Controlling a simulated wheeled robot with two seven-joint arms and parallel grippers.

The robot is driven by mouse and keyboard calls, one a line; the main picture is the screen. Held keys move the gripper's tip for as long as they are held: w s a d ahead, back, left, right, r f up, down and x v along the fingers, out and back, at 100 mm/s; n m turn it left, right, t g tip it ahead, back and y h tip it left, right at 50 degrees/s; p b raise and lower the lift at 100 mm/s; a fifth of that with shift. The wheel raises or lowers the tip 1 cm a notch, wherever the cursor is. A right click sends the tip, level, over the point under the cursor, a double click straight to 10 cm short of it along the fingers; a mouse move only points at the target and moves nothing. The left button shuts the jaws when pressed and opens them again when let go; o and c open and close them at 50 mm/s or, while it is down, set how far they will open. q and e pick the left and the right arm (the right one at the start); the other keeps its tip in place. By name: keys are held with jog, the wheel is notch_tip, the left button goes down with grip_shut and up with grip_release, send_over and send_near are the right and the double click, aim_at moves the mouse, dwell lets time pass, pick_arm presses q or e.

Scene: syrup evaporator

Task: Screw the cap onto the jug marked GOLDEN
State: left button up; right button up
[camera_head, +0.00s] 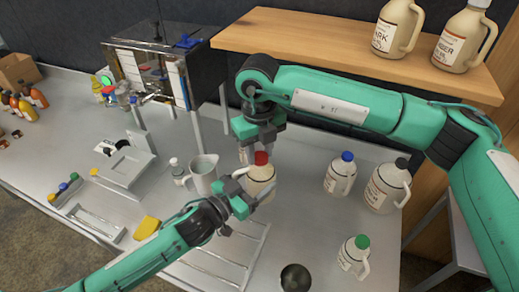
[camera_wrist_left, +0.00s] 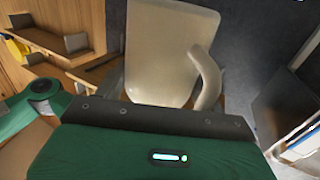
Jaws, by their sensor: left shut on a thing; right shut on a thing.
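A pale jug (camera_head: 262,178) stands on the steel counter in the middle of the head view; its label is too hidden to read. A red cap (camera_head: 261,158) is at the top of its neck; I cannot tell how far it is threaded. My left gripper (camera_head: 252,194) is shut on the jug's body.
A grey pitcher (camera_head: 203,174) stands close left of the jug. Jugs with blue (camera_head: 340,176), dark (camera_head: 386,190) and green (camera_head: 352,258) caps stand to the right. A dark round object (camera_head: 295,278) is at the front. A wooden shelf (camera_head: 330,45) overhangs the back right.

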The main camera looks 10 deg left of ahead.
jog(key=m, duration=0.6)
jog(key=shift+w, duration=0.1)
jog(key=m, duration=0.6)
jog(key=shift+d, duration=0.15)
jog(key=m, duration=0.6)
jog(key=shift+d+m, duration=0.1)
jog(key=shift+m, duration=0.2)
jog(key=m, duration=0.7)
jog(key=o, duration=0.9)
jog(key=shift+s+r, duration=0.2)
jog(key=shift+r, duration=2.05)
